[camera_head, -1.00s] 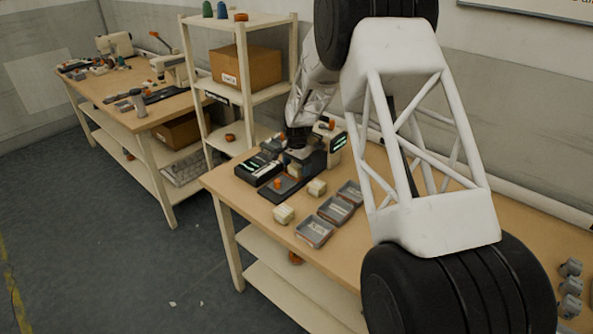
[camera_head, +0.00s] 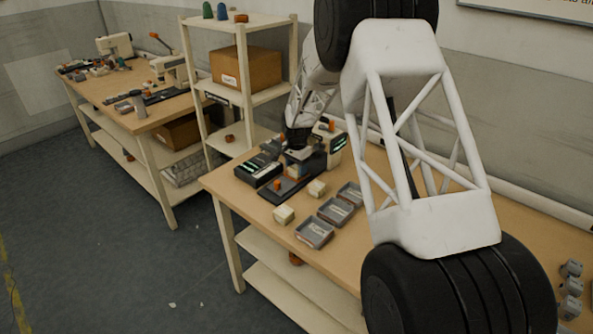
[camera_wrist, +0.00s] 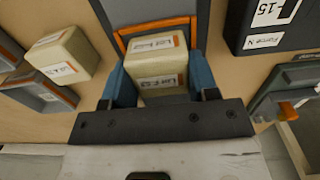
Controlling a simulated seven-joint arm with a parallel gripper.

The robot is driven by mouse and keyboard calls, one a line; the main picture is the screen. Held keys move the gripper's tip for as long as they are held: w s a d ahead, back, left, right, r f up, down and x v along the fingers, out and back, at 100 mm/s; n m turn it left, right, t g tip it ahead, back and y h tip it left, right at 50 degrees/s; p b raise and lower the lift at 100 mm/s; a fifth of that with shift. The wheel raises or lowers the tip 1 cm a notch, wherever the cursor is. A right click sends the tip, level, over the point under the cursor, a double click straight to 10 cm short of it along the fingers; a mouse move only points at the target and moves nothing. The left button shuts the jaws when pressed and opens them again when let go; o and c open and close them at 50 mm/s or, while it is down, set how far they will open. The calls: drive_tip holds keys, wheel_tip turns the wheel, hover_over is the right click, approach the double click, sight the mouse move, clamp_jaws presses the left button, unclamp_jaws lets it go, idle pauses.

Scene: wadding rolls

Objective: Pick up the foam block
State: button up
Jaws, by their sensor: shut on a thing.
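In the wrist view, a cream foam block (camera_wrist: 158,66) with white labels sits between the two blue fingers of my gripper (camera_wrist: 160,84). The fingers are shut on its sides, and the dark gripper body covers its near end. Whether it is clear of the surface below I cannot tell. In the head view my gripper (camera_head: 300,168) is over the table by the dark device, and the held block is not clearly visible. A second cream block (camera_wrist: 62,55) lies to the left in the wrist view. Two cream blocks (camera_head: 284,214) (camera_head: 317,187) stand on the table in the head view.
Several grey trays (camera_head: 314,234) lie in a row on the wooden table (camera_head: 262,213). A black device (camera_head: 258,171) stands left of my gripper and a white machine (camera_head: 335,145) behind it. An orange-edged frame (camera_wrist: 158,27) is just beyond the held block.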

sight(297, 166)
drive_tip(key=shift+r, duration=0.1)
drive_tip(key=shift+r, duration=0.8)
wheel_tip(297, 166, up, 2)
drive_tip(key=s+d+r, duration=0.1)
drive_tip(key=s, duration=1.5)
drive_tip(key=shift+d, duration=0.4)
drive_tip(key=shift+r, duration=0.1)
drive_tip(key=shift+d, duration=0.15)
drive_tip(key=s+d, duration=0.4)
drive_tip(key=d, duration=0.1)
drive_tip(key=s+d+f, duration=0.1)
drive_tip(key=s+d, duration=0.3)
drive_tip(key=d, duration=0.1)
drive_tip(key=s+d, duration=0.4)
drive_tip(key=d, duration=0.1)
drive_tip(key=shift+d+f, duration=0.1)
drive_tip(key=shift+f, duration=0.1)
drive_tip(key=shift+w, duration=0.1)
drive_tip(key=w, duration=0.5)
drive_tip(key=w+d+f, duration=0.1)
drive_tip(key=w, duration=0.9)
drive_tip(key=shift+w+d+f, duration=0.25)
drive_tip(key=shift+w+d, duration=0.1)
